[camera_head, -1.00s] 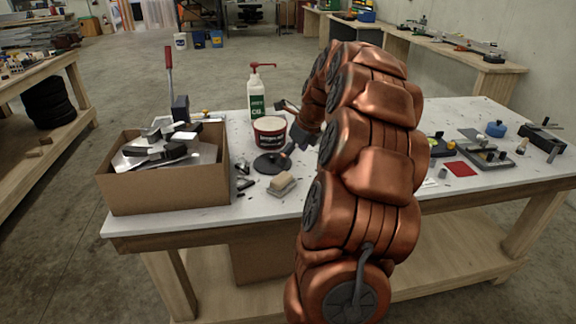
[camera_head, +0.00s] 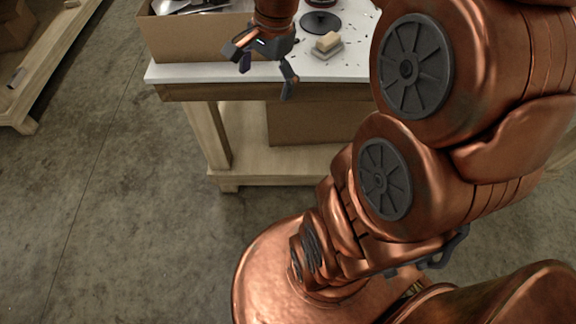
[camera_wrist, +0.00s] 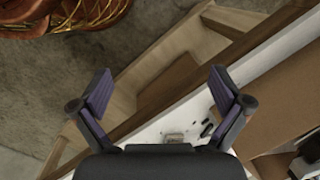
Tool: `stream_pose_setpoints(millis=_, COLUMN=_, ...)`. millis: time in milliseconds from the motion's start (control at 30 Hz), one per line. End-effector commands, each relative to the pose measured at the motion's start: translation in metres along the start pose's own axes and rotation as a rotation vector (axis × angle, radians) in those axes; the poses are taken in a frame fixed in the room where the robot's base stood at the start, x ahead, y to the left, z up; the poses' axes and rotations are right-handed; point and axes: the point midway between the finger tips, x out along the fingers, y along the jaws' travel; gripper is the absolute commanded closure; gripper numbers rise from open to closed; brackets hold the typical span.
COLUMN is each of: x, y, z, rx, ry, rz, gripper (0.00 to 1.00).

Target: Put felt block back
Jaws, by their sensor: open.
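A small tan block (camera_head: 327,41) sits on a grey dish-like base (camera_head: 328,52) on the white table top, right of my gripper in the head view. I cannot tell whether it is the felt block; no other block stands out as felt. It seems to show small in the wrist view (camera_wrist: 173,138). My gripper (camera_head: 266,78) hangs over the table's front edge by the cardboard box. Its two dark fingers (camera_wrist: 162,88) are spread wide with nothing between them.
The cardboard box (camera_head: 196,42) holds metal pieces and stands at the table's left. A round black disc (camera_head: 320,23) lies behind the tan block. Below are a wooden lower shelf (camera_head: 285,165) and another carton (camera_head: 315,124). The concrete floor (camera_head: 100,200) at left is clear.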

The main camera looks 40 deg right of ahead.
Motion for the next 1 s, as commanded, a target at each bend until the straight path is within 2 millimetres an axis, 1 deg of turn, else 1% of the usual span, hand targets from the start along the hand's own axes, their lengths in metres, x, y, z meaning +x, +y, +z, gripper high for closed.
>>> stream_pose_setpoints(millis=33, x=0.004, y=0.013, z=0.022, rx=-0.137, ry=0.001, rz=0.028, gripper=0.00)
stream_pose_setpoints(millis=67, x=0.007, y=0.021, z=0.033, rx=-0.219, ry=0.000, rz=0.044, gripper=0.00)
stream_pose_setpoints(millis=100, x=0.012, y=0.032, z=0.047, rx=-0.327, ry=-0.005, rz=0.070, gripper=0.00)
stream_pose_setpoints(millis=167, x=0.017, y=0.051, z=0.065, rx=-0.488, ry=-0.009, rz=0.102, gripper=0.00)
stream_pose_setpoints(millis=200, x=0.021, y=0.064, z=0.075, rx=-0.592, ry=-0.016, rz=0.127, gripper=0.00)
stream_pose_setpoints(millis=333, x=0.033, y=0.105, z=0.102, rx=-0.903, ry=-0.044, rz=0.193, gripper=0.00)
stream_pose_setpoints(millis=400, x=0.038, y=0.123, z=0.110, rx=-1.034, ry=-0.058, rz=0.221, gripper=0.00)
stream_pose_setpoints(millis=500, x=0.043, y=0.143, z=0.117, rx=-1.172, ry=-0.080, rz=0.251, gripper=0.00)
stream_pose_setpoints(millis=600, x=0.046, y=0.155, z=0.121, rx=-1.251, ry=-0.094, rz=0.267, gripper=0.00)
stream_pose_setpoints(millis=667, x=0.047, y=0.157, z=0.122, rx=-1.272, ry=-0.097, rz=0.270, gripper=0.00)
stream_pose_setpoints(millis=1000, x=0.045, y=0.158, z=0.122, rx=-1.279, ry=-0.099, rz=0.271, gripper=0.00)
